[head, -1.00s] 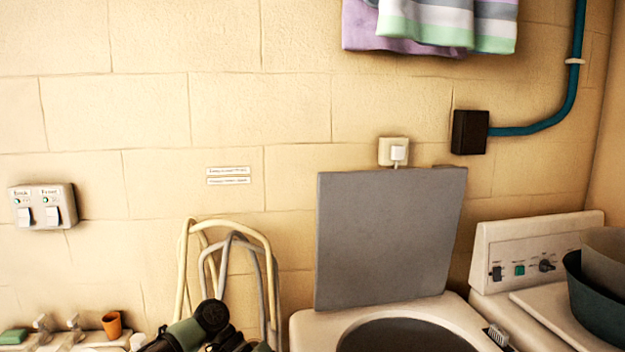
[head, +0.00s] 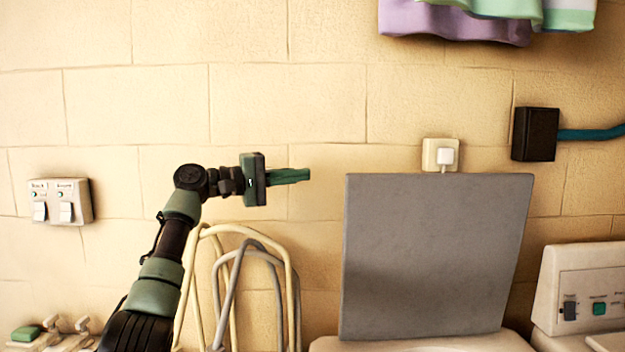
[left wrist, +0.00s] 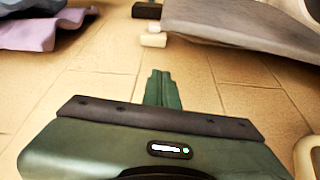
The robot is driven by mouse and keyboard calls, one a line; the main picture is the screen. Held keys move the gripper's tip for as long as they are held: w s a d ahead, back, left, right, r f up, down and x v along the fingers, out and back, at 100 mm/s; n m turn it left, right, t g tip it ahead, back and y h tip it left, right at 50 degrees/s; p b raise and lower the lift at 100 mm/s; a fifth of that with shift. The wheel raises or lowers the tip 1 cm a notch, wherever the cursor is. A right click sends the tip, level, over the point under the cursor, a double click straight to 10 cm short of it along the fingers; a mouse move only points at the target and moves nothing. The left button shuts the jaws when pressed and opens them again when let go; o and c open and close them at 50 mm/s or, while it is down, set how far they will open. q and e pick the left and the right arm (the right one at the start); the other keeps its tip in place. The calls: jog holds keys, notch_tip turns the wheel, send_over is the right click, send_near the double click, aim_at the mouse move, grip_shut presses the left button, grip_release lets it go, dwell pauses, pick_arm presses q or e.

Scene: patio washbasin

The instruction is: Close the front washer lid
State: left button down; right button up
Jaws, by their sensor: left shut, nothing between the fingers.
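The grey washer lid (head: 432,260) stands upright, open, at the back of the front washer (head: 425,344), whose top edge just shows at the bottom of the head view. My left gripper (head: 308,175) is shut and empty, pointing right, a little left of the lid's top left corner and apart from it in the picture. In the left wrist view the shut green fingers (left wrist: 159,82) point toward the wall, with the grey lid (left wrist: 245,28) at the upper right. My right gripper is not in view.
Looped hoses (head: 240,270) hang on the wall below my left gripper. A plug in a socket (head: 441,155) is just above the lid. A dark box (head: 535,134) with a blue pipe is at right. Towels (head: 480,20) hang above. A second machine (head: 590,285) stands at right.

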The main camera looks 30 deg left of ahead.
pick_arm(q)
jog(key=p+x, duration=0.4)
jog(key=x, duration=0.5)
jog(key=shift+s+d+f, duration=0.1)
jog(key=shift+s+d, duration=0.2)
jog(key=shift+s, duration=0.3)
jog(key=shift+s+d+f, duration=0.15)
jog(key=shift+s+d, duration=0.2)
jog(key=shift+s, duration=0.25)
jog(key=shift+s+d+f, duration=0.1)
jog(key=shift+s+d, duration=0.2)
jog(key=shift+s, duration=0.3)
